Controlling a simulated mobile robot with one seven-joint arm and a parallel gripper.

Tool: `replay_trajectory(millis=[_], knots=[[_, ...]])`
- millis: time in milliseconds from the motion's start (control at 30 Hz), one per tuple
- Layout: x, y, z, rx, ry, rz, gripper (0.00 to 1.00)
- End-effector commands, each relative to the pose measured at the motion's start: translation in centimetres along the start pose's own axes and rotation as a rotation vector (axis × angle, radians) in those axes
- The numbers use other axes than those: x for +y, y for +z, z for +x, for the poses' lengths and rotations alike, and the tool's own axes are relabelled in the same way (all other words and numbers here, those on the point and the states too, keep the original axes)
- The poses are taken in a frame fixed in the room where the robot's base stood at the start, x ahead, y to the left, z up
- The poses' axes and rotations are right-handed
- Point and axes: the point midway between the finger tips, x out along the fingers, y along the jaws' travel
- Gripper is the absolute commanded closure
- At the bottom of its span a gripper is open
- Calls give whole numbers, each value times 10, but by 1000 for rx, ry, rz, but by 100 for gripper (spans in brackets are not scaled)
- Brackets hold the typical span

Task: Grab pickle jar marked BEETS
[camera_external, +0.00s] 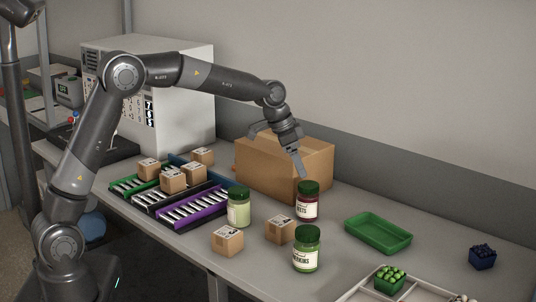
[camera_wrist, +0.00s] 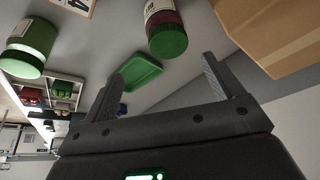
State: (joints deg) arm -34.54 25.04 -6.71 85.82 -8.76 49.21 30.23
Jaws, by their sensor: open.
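The jar marked BEETS (camera_external: 307,204) has a green lid and dark red contents. It stands upright on the table in front of the cardboard box. In the wrist view the BEETS jar (camera_wrist: 165,30) shows near the top, beyond the fingers and not between them. My gripper (camera_external: 284,156) is above and a little to the left of the jar, in front of the large box. In the wrist view my gripper (camera_wrist: 158,76) has its two fingers wide apart with nothing between them. A jar marked GHERKINS (camera_external: 306,250) and a pale green jar (camera_external: 239,208) stand nearby.
A large cardboard box (camera_external: 270,170) stands close behind the BEETS jar. Small cartons (camera_external: 227,240) sit in front. A green tray (camera_external: 378,233) lies to the right with clear table around it. Colored racks (camera_external: 188,208) are at left.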

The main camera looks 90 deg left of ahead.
Motion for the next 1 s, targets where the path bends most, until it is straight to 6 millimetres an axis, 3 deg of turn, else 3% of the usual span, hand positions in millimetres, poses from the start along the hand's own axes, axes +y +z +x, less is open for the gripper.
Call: replay_trajectory(millis=[167,433,667,1000], knots=[[-9,-1,12,0,2,-2,14],[-8,-1,51,-2,2,-2,14],[-10,-1,70,-1,1,-2,14],[-13,0,114,-1,2,-2,14]])
